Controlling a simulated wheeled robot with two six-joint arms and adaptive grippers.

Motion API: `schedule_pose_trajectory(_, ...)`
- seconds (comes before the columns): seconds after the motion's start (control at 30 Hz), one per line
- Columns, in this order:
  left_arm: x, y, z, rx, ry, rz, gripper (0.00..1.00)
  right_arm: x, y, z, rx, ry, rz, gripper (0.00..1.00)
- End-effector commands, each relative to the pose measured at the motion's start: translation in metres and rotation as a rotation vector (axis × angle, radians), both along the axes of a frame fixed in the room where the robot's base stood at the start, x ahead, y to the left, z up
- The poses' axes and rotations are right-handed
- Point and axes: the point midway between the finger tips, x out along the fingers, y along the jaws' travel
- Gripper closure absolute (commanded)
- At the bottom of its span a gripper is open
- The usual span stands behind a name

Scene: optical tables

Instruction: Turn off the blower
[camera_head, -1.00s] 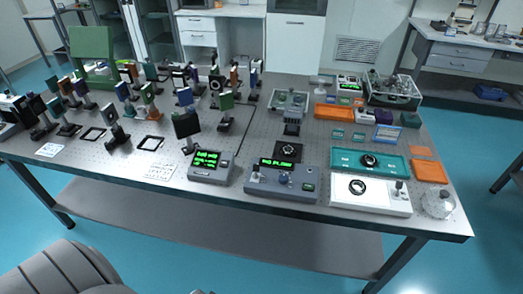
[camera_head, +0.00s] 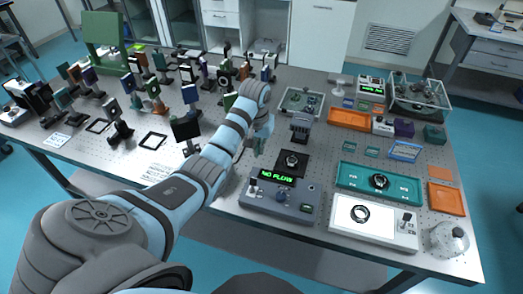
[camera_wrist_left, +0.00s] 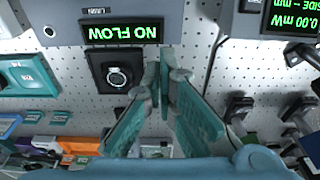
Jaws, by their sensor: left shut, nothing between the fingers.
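A grey control box (camera_head: 280,200) with a lit green display (camera_head: 277,176) reading "NO FLOW" stands at the table's front edge. It has a small lever, a knob and buttons on its face. Which thing is the blower I cannot tell for sure. The box also shows at the top of the left wrist view (camera_wrist_left: 130,10). My left gripper (camera_head: 262,140) is above the table behind the box, beside a black square plate with a round fitting (camera_head: 291,162). In the left wrist view its fingers (camera_wrist_left: 160,68) are together and empty. My right gripper is out of view.
A white box with a black ring (camera_head: 372,222) and a teal tray (camera_head: 348,180) stand to the right. A dark post-mounted block (camera_head: 300,125) is close to the gripper. Many optical mounts fill the left. A second display box (camera_wrist_left: 290,18) shows in the left wrist view.

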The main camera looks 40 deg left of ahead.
Motion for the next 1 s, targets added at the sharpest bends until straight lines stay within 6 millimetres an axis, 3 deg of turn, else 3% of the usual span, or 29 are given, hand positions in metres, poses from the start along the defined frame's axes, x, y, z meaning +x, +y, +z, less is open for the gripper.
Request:
schedule_pose_trajectory(0.23, 0.001, -0.002, -0.004, 0.0, 0.0, -0.004, 1.0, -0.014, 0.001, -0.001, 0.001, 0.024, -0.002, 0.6)
schedule_pose_trajectory(0.37, 0.002, -0.001, -0.018, -0.001, 0.002, -0.002, 1.0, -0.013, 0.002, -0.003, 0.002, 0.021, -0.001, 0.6)
schedule_pose_trajectory(0.77, 0.012, 0.005, -0.104, -0.001, 0.002, 0.0, 1.0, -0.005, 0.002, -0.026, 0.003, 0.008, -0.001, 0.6)
schedule_pose_trajectory(0.87, -0.001, 0.001, -0.087, 0.002, -0.001, -0.002, 1.0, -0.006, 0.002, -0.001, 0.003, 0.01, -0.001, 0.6)
schedule_pose_trajectory(1.0, -0.015, -0.004, -0.079, 0.002, -0.002, -0.001, 1.0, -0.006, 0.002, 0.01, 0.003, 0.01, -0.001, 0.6)
